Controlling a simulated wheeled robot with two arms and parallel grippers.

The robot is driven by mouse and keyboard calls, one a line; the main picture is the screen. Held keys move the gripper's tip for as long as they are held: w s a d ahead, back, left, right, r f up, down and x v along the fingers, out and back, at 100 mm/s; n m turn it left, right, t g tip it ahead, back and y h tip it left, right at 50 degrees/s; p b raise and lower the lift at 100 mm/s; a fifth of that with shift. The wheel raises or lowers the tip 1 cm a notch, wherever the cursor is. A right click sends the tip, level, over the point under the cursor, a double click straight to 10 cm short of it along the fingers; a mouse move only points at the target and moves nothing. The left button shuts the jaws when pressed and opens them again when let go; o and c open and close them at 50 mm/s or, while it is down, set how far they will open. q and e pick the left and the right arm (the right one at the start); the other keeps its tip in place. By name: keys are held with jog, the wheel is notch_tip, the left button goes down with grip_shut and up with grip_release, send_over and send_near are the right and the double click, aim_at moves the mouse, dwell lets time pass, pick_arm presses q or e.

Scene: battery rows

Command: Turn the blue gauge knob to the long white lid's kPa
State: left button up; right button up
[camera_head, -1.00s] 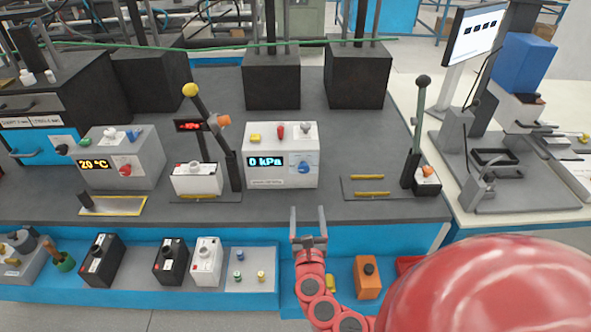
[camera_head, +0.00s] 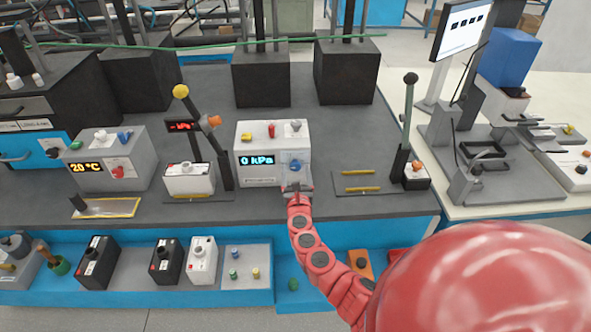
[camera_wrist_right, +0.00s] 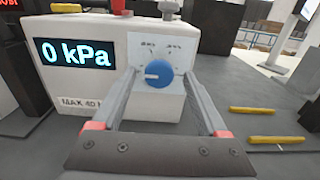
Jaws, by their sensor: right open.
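The blue gauge knob (camera_head: 295,167) is on the front of the white gauge box (camera_head: 260,137), right of its display (camera_head: 257,160), which reads 0 kPa. In the right wrist view the knob (camera_wrist_right: 159,74) is round, with a white mark pointing left. My right gripper (camera_head: 297,178) is open in front of it; its fingers stand either side of the knob in the wrist view, and I cannot tell whether they touch it. A white battery-like box (camera_head: 203,261) stands in the front tray. I cannot tell which thing is the long white lid. My left gripper is out of view.
A lever (camera_head: 405,130) stands to the right and a yellow-topped lever (camera_head: 195,115) to the left. Yellow bars (camera_head: 363,188) lie right of the gauge box. A 20 °C box (camera_head: 105,160) is farther left. The grey bench right of the gauge box is partly free.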

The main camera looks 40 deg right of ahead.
jog(key=shift+w+d, duration=0.2)
jog(key=shift+w, duration=0.3)
grip_shut()
